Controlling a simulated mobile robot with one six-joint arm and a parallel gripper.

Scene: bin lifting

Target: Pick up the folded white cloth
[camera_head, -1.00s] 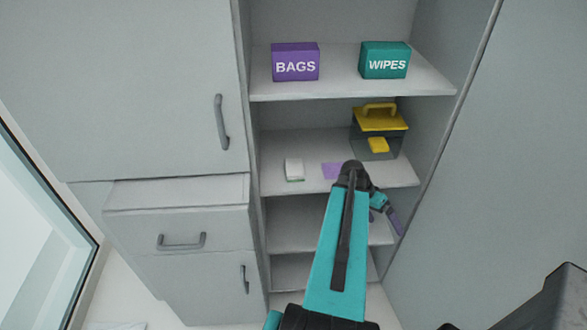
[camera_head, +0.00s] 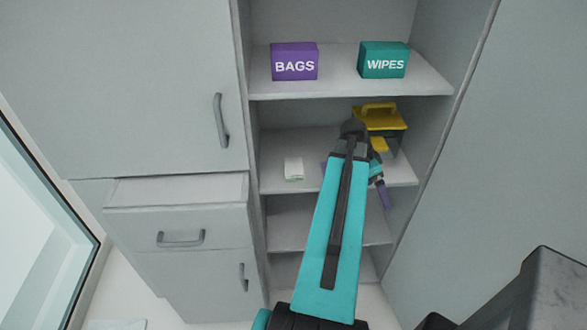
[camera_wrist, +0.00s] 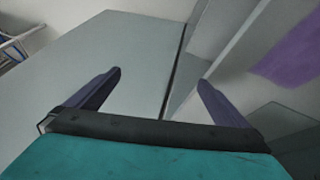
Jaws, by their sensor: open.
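The folded white cloth (camera_head: 293,169) is a small white stack with a thin green lower edge. It lies on the left part of the middle shelf (camera_head: 275,145) in the head view. My gripper (camera_head: 386,198) is to the right of the cloth and apart from it, near the right end of that shelf, partly hidden behind my arm. In the wrist view my gripper (camera_wrist: 159,82) shows two purple fingers spread apart with nothing between them. I cannot make out the white cloth in the wrist view.
A clear box with a yellow lid (camera_head: 381,118) stands right of the cloth. A purple flat piece (camera_head: 325,168) is mostly hidden by my arm. Above are a purple BAGS box (camera_head: 295,62) and a teal WIPES box (camera_head: 384,60). A drawer (camera_head: 180,226) and cabinet door are left.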

